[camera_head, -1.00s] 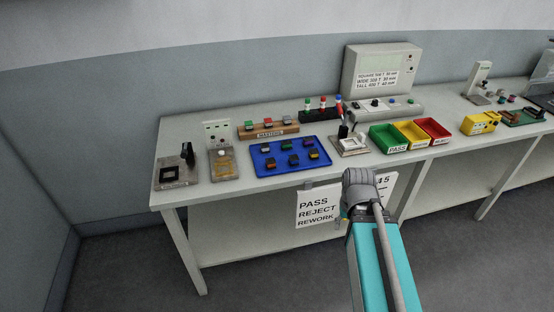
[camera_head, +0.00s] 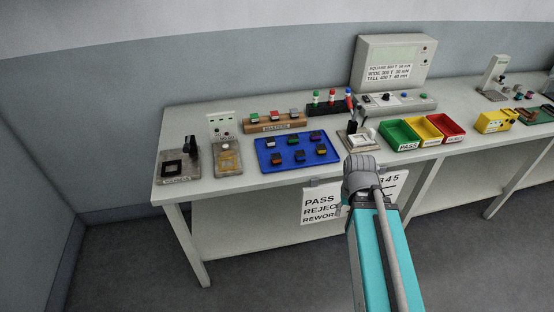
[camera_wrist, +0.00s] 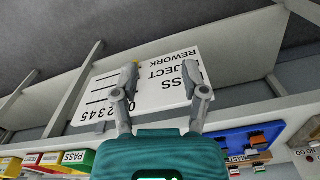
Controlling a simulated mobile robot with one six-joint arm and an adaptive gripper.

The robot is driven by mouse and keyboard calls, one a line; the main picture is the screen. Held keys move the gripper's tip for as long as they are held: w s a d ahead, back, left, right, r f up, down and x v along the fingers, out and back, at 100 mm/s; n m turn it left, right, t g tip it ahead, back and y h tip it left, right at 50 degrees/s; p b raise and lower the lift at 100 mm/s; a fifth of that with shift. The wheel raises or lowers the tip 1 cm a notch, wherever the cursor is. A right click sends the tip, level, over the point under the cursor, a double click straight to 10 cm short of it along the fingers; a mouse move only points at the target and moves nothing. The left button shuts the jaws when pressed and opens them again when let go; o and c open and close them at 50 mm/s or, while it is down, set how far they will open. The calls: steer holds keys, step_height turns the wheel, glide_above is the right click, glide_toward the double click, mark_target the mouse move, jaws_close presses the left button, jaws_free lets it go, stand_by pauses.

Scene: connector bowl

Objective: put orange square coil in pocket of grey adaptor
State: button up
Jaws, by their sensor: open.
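In the wrist view my gripper (camera_wrist: 166,84) is open and empty, its two grey fingers spread in front of the hanging sign. Several small coloured coils sit on the blue tray (camera_head: 266,166) in the head view; they are too small to tell shapes surely. In the wrist view an orange-topped coil (camera_wrist: 258,141) shows on the tray at the lower right, apart from my gripper. A grey plate with a dark square pocket (camera_head: 172,169) stands at the table's left end. Another grey fixture (camera_head: 228,170) stands beside it. I cannot tell which is the grey adaptor.
A wooden masters block (camera_head: 275,126) stands behind the tray. A fixture with a white square frame (camera_head: 360,141) is right of the tray, then green (camera_head: 403,136), yellow and red bins. A white sign (camera_head: 320,203) hangs at the table's front edge.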

steer(key=o, duration=0.4)
steer(key=shift+w+a, duration=0.15)
steer(key=shift+w, duration=0.1)
steer(key=shift+c, duration=0.2)
steer(key=shift+o, duration=0.6)
steer(key=w+a+r+n+t+p, duration=0.2)
steer(key=w+a+r+p, duration=0.3)
steer(key=w+a, duration=0.5)
steer(key=w+r, duration=0.1)
steer(key=w, duration=0.2)
steer(key=shift+p, duration=0.3)
steer(key=n+t+y+p, duration=0.1)
steer(key=n+t+p, duration=0.1)
steer(key=p, duration=0.1)
glide_toward(277, 155)
steer(key=v, duration=0.3)
steer(key=shift+s+d+r, duration=0.2)
steer(key=shift+d, duration=0.15)
steer(key=shift+f, duration=0.15)
steer(key=b+x, duration=0.8)
steer(key=shift+w+a+f, duration=0.15)
steer(key=shift+w+a, duration=0.05)
